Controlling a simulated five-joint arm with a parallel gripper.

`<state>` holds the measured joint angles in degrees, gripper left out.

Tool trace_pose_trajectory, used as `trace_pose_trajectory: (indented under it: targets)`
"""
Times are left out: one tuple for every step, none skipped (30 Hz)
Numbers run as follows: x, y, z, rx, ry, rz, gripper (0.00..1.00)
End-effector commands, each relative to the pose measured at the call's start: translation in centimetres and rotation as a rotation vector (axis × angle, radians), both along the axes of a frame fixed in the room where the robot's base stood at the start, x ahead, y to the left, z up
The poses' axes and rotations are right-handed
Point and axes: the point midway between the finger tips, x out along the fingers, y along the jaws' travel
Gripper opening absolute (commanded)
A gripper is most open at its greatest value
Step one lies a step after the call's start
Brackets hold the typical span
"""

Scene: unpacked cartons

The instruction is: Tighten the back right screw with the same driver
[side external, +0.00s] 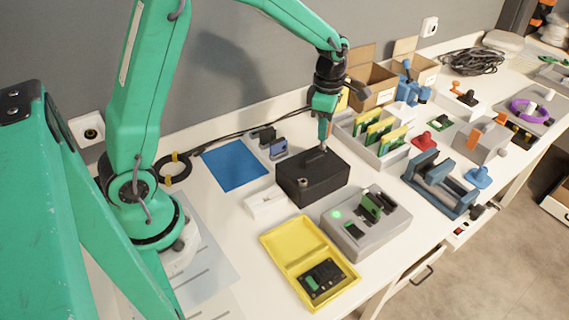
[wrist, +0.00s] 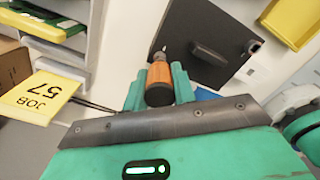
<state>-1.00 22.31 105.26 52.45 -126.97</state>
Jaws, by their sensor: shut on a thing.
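A black box (side external: 312,176) sits on the white bench, its dark top facing up. My gripper (side external: 325,116) is above the box's back edge, shut on a driver (side external: 325,132) held upright, shaft down. In the wrist view my gripper (wrist: 158,86) has its two green fingers on either side of the driver's orange-brown handle (wrist: 159,76). The thin shaft reaches the box top near a back corner; I cannot tell if the tip is seated in a screw. A raised screw (side external: 303,183) shows at the front corner. The back right screw is hidden or too small to see.
A grey fixture (side external: 365,228) with green boards and a yellow tray (side external: 281,243) stand in front of the box. A white rack (side external: 368,148) of green boards stands to the right. A blue mat (side external: 235,168) lies left; a cable runs behind.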

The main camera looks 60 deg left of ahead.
Motion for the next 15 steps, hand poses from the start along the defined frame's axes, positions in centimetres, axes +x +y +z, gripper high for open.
trace_pose_trajectory:
  targets:
    - [0.01, 0.0, 0.02, 0.0, 0.0, -0.037, 0.01]
    - [0.01, 0.0, 0.02, 0.0, 0.0, -0.061, 0.01]
    - [0.01, 0.0, 0.02, 0.0, 0.0, -0.093, 0.01]
    - [0.01, 0.0, 0.03, 0.001, -0.001, -0.116, 0.01]
    - [0.01, 0.0, 0.03, 0.001, -0.001, -0.14, 0.01]
    - [0.01, 0.0, 0.03, 0.001, -0.001, -0.171, 0.01]
    - [0.02, -0.01, 0.03, 0.001, -0.001, -0.196, 0.01]
    - [0.02, -0.01, 0.03, 0.001, -0.001, -0.219, 0.01]
    - [0.02, -0.01, 0.03, 0.001, -0.001, -0.251, 0.01]
    - [0.02, -0.01, 0.03, 0.001, -0.001, -0.274, 0.01]
    - [0.02, -0.01, 0.03, 0.001, -0.001, -0.297, 0.01]
    - [0.02, -0.01, 0.03, 0.001, -0.001, -0.329, 0.01]
    - [0.03, -0.02, 0.03, 0.001, -0.001, -0.353, 0.01]
    - [0.03, -0.02, 0.03, 0.0, -0.001, -0.376, 0.01]
    - [0.03, -0.02, 0.03, 0.0, -0.001, -0.408, 0.01]
